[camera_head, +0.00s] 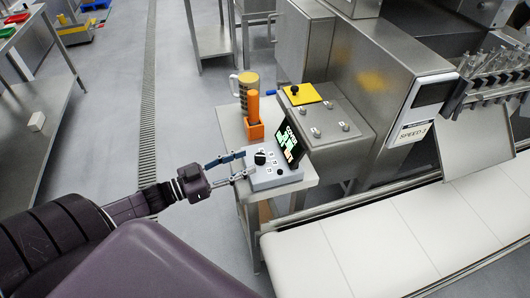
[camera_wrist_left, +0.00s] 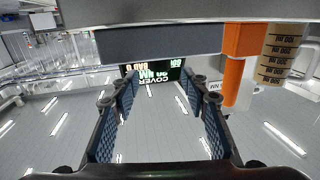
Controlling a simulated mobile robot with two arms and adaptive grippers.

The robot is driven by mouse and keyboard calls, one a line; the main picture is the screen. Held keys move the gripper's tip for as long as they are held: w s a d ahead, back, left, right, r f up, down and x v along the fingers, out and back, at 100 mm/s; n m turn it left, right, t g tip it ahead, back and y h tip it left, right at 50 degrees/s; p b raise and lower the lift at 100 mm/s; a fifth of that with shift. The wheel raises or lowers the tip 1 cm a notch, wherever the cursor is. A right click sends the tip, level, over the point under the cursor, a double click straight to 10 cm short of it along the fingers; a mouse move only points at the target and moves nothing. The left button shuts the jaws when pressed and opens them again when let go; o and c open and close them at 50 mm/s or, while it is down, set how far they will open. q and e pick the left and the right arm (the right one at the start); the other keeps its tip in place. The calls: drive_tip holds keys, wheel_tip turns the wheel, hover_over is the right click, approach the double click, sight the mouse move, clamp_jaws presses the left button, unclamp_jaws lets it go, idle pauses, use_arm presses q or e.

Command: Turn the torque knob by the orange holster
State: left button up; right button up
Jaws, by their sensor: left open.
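The torque knob (camera_head: 260,157) is a dark knob on the sloped face of a light grey control box (camera_head: 278,179) with a display (camera_head: 290,142). The orange holster (camera_head: 254,129), with an orange-handled tool in it, stands just behind the box. My left gripper (camera_head: 246,164) is open at the box's left edge, its fingers pointing toward the knob. I cannot tell whether a finger touches the box. In the left wrist view the picture is upside down; the fingers (camera_wrist_left: 160,88) are apart, the display (camera_wrist_left: 160,70) shows between them, and the knob cannot be made out. The right gripper is not seen.
A steel machine with a yellow panel (camera_head: 302,94) is to the right, and a white conveyor belt (camera_head: 375,240) is in front. Open floor lies to the left.

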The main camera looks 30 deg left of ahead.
sight(260, 156)
use_arm(q)
drive_tip(key=x, duration=0.2)
drive_tip(key=shift+w+d+r, duration=0.1)
drive_tip(key=shift+w+r, duration=0.05)
drive_tip(key=shift+w, duration=0.1)
drive_tip(key=shift+p+x, duration=0.35)
drive_tip(key=shift+x, duration=0.85)
drive_tip(key=shift+w+d, duration=0.2)
drive_tip(key=shift+w, duration=0.1)
drive_tip(key=shift+w+d, duration=0.15)
drive_tip(key=shift+w, duration=0.05)
drive_tip(key=shift+f, duration=0.2)
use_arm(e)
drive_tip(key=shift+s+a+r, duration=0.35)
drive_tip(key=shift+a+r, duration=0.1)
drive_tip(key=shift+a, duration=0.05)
use_arm(q)
drive_tip(key=shift+c, duration=0.6)
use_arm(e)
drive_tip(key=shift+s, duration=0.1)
use_arm(q)
drive_tip(key=c, duration=0.7)
clamp_jaws()
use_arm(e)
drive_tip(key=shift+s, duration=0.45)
